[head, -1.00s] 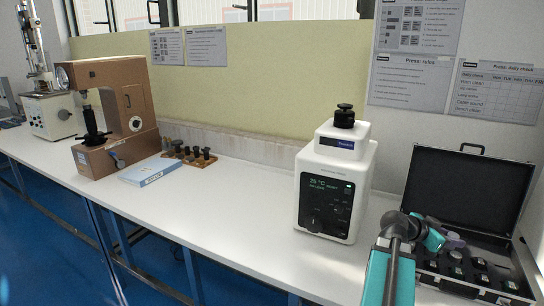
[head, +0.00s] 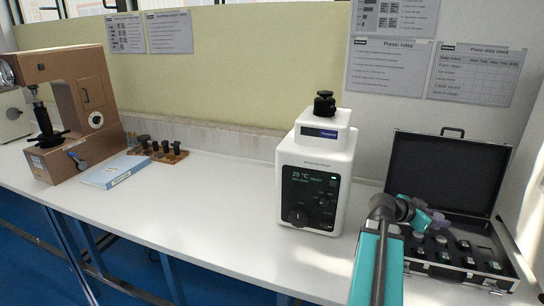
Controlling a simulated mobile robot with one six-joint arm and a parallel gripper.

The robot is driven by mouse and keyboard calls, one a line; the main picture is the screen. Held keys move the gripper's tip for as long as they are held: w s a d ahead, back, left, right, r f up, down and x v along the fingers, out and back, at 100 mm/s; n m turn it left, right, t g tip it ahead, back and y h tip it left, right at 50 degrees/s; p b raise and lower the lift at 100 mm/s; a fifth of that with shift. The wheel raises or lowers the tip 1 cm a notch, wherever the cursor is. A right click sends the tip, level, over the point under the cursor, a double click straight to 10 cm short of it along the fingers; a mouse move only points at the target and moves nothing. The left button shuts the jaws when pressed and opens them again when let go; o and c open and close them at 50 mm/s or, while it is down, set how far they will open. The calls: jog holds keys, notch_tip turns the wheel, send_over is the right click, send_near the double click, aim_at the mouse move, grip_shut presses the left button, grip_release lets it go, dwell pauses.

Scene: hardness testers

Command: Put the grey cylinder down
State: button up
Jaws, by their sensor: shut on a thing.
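My arm reaches in from the lower right, and my gripper (head: 428,219) is at the left part of the open black case (head: 424,266), above its near tray. It is shut on a small greyish piece (head: 437,218), taken as the grey cylinder, which is partly hidden by the wrist and the fingers. I cannot tell whether the piece touches the case.
The case holds several dark and metal pieces; its lid (head: 447,172) stands open behind. A white press with a display (head: 314,180) stands left of my arm. Further left are a rack of dark parts (head: 160,152), a blue book (head: 115,171) and a brown tester (head: 85,100). The bench between is clear.

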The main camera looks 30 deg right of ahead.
jog(key=s+d+f+b, duration=0.1)
jog(key=s+d, duration=0.2)
jog(key=s, duration=0.1)
jog(key=s+d+f+b, duration=0.1)
jog(key=s+d, duration=0.3)
jog(key=s, duration=0.1)
jog(key=s+d+f+b, duration=0.1)
jog(key=s+d+b, duration=0.1)
jog(key=s+d, duration=0.2)
jog(key=shift+s+d, duration=0.25)
jog(key=shift+s, duration=0.45)
jog(key=shift+s+d, duration=0.25)
jog(key=shift+s, duration=0.15)
jog(key=p, duration=0.2)
send_over(447, 229)
jog(key=shift+d+f, duration=0.1)
jog(key=shift+f, duration=0.7)
jog(key=shift+f, duration=1.75)
jog(key=shift+f, duration=0.15)
